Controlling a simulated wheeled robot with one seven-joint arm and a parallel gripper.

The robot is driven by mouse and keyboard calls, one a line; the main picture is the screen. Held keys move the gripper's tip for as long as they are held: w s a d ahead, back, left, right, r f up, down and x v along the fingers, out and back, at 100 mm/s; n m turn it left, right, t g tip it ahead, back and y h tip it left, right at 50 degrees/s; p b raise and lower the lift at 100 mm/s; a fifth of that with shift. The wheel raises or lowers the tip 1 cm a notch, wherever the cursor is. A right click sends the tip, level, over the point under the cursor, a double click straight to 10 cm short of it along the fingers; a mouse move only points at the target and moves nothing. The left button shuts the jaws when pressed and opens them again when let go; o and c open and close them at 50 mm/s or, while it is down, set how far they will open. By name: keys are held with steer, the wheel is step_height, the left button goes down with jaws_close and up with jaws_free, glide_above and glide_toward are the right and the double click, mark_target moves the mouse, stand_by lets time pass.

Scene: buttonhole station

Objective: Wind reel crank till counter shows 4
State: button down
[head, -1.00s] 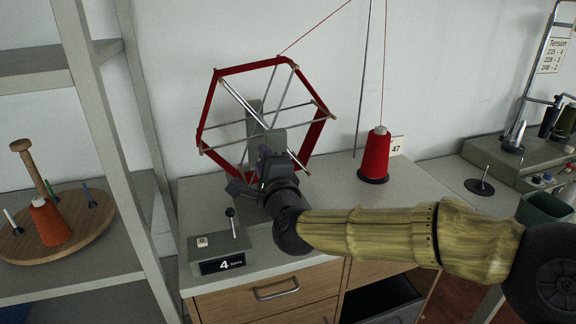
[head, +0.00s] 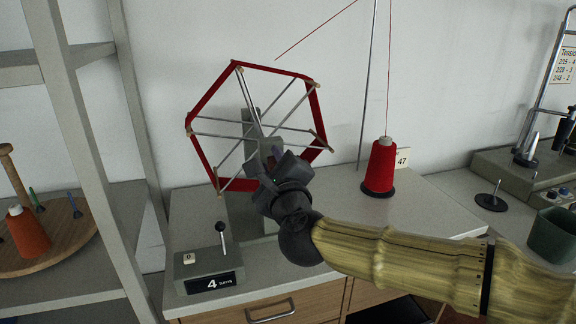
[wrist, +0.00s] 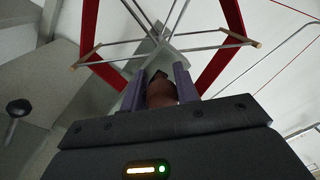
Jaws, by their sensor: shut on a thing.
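The reel (head: 258,125) is a metal-spoked frame wound with red yarn, standing on the cabinet top; its hub is partly hidden behind my gripper. My gripper (wrist: 161,88) is in front of the hub, shut on the brown crank handle (wrist: 162,93), which shows between the two fingers in the wrist view. The counter (head: 211,283) is a black display reading 4 turns on the front of a grey box. A lever with a black knob (head: 221,227) and a small white button (head: 189,258) marked 0 are on the box's top.
A red yarn cone (head: 380,168) stands right of the reel, by a card (head: 402,158) marked 47. A grey shelf upright (head: 87,150) stands at left, with a round wooden spool stand (head: 70,235) behind it. A green bin (head: 552,237) is at right.

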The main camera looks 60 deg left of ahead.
steer(key=shift+w+f, duration=0.3)
steer(key=shift+w, duration=0.25)
steer(key=c, duration=1.1)
jaws_free()
steer(key=shift+d, duration=0.1)
steer(key=shift+s+r, duration=0.15)
steer(key=shift+s, duration=0.05)
steer(key=shift+w+d, duration=0.1)
steer(key=shift+d, duration=0.1)
steer(key=v, duration=1.7)
steer(key=shift+s, duration=0.2)
steer(key=shift+a, duration=0.1)
